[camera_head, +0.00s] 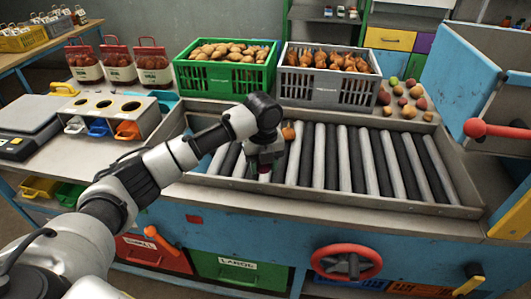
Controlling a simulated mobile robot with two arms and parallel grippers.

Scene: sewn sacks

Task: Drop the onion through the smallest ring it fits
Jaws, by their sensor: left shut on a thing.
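My left gripper (264,172) is over the front left part of the roller bed, pointing down. It is shut on a small dark reddish thing (264,177), mostly hidden by the fingers; I cannot tell if it is an onion. An orange-brown onion (288,132) lies on the rollers just behind and right of the gripper. The grey sizing box (155,118) at the left has three round holes in its top, smallest at left: the left ring (82,102), the middle ring (104,104) and the right ring (131,107). My right gripper is not in view.
White, blue and orange trays (128,130) sit under the rings. A green crate (183,75) of potatoes and a grey crate (325,92) of onions stand behind the rollers (375,165). Filled sacks (117,66) and a scale (28,118) are at left. Loose produce (403,101) lies at right.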

